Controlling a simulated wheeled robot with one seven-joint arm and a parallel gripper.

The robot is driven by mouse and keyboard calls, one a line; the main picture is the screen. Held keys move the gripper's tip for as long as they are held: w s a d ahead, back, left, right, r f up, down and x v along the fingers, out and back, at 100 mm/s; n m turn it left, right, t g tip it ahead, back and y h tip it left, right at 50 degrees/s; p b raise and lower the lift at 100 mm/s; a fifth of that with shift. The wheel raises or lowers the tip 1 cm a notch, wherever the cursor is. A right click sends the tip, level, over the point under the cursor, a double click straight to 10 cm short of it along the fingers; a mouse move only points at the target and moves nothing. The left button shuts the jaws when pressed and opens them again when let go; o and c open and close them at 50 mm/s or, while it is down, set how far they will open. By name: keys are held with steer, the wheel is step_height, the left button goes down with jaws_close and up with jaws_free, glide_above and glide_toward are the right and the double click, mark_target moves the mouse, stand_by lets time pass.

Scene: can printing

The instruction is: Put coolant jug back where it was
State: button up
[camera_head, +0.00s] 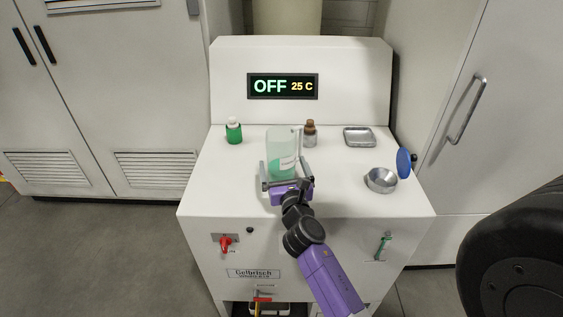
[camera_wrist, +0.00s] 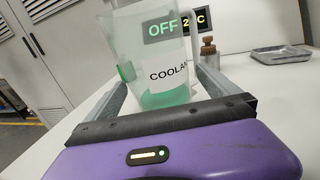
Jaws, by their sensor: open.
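The coolant jug (camera_head: 281,147) is a clear jug with green liquid at the bottom and a white label. It stands upright on the white machine top, near the middle. In the wrist view the jug (camera_wrist: 152,62) is close in front, its label partly reading "COOLAN". My gripper (camera_head: 287,183) is open at the near side of the jug. In the wrist view its fingers (camera_wrist: 160,96) lie on either side of the jug's lower part. Whether a finger touches the jug cannot be told.
A green bottle (camera_head: 234,131) stands left of the jug. A brown-capped bottle (camera_head: 310,134) is just behind it to the right. A metal tray (camera_head: 359,137), a round metal bowl (camera_head: 381,180) and a blue lid (camera_head: 404,162) are on the right. The display (camera_head: 283,86) reads OFF, 25 C.

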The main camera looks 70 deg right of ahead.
steer(key=b+v, duration=0.2)
steer(key=v, duration=0.6)
steer(key=shift+s+a+f, duration=0.1)
steer(key=shift+s+a, duration=0.05)
steer(key=shift+a, duration=0.1)
steer(key=shift+s+a, duration=0.2)
steer(key=shift+a, duration=0.05)
steer(key=shift+m, duration=0.3)
